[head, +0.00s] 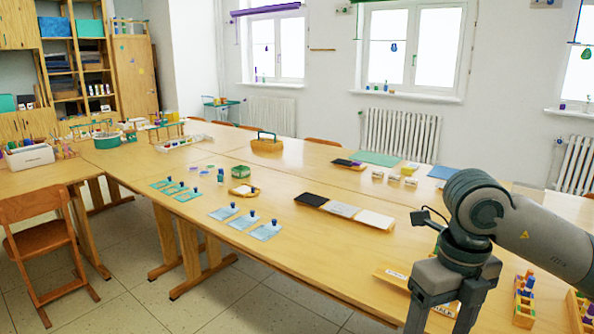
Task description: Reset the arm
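My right arm (545,235) comes in from the right and bends down at a dark rounded joint over the right part of the long wooden table (330,255). My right gripper (442,318) points downward at the bottom edge of the picture. Its two dark fingers stand apart, with part of a labelled wooden item visible between them. I see nothing held; the fingertips run to the picture's lower edge. My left arm and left gripper do not show in the head view.
A wooden tray (392,276) with a label lies just left of the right gripper. Wooden holders with coloured bottles (524,300) stand right of it. Black, grey and white panels (343,209) and blue cards (225,212) lie farther left. Bare tabletop lies between them.

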